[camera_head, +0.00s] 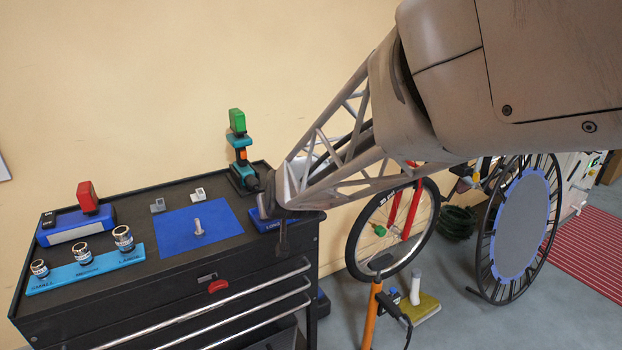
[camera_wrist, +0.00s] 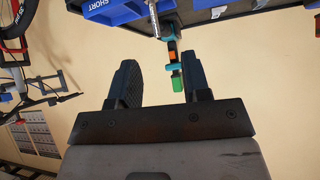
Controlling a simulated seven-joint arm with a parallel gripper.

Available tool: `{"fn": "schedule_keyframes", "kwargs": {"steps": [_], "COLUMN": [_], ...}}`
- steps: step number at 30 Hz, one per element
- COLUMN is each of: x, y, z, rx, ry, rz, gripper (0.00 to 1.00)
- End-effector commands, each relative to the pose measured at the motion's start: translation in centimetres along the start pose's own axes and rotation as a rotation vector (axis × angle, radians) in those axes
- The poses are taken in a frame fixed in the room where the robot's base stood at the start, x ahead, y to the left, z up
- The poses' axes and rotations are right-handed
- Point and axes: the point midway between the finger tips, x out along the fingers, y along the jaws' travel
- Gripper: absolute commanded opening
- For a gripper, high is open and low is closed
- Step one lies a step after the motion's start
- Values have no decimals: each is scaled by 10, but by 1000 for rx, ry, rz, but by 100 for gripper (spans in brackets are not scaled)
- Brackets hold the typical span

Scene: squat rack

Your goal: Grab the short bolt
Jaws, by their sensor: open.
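A silver bolt (camera_head: 198,228) stands on the blue mat (camera_head: 222,216) on top of the black tool cart. I cannot tell from its look alone whether it is the short one. In the wrist view a silver bolt-like piece (camera_wrist: 154,17) shows at the top edge, beside a blue holder (camera_wrist: 122,12) marked SHORT. My gripper (camera_wrist: 158,63) is open, with nothing between its fingers. In the head view my arm's end is over the cart's right corner, right of the mat and apart from the standing bolt; the fingers there are mostly hidden.
A blue holder (camera_head: 270,223) sits under my arm. A green-topped teal and black tool (camera_head: 239,150) stands behind it. Sockets on a light blue rack (camera_head: 84,271) and a red-topped blue box (camera_head: 78,229) fill the cart's left. A bicycle wheel (camera_head: 392,230) stands right of the cart.

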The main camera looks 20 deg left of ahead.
Motion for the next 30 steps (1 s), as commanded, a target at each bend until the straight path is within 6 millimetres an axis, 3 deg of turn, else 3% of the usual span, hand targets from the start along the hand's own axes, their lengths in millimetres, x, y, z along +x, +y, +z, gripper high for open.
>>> {"fn": "schedule_keyframes", "kwargs": {"steps": [9,15,21,30], "x": [74,105,117,118], "y": [-102,-153,-176,-177], "z": [-10,-9,-8,-7], "rx": [-76,-108,-121,-122], "ry": [115,174,202,205], "rz": [-67,-94,-105,-105], "gripper": [44,44,44,44]}}
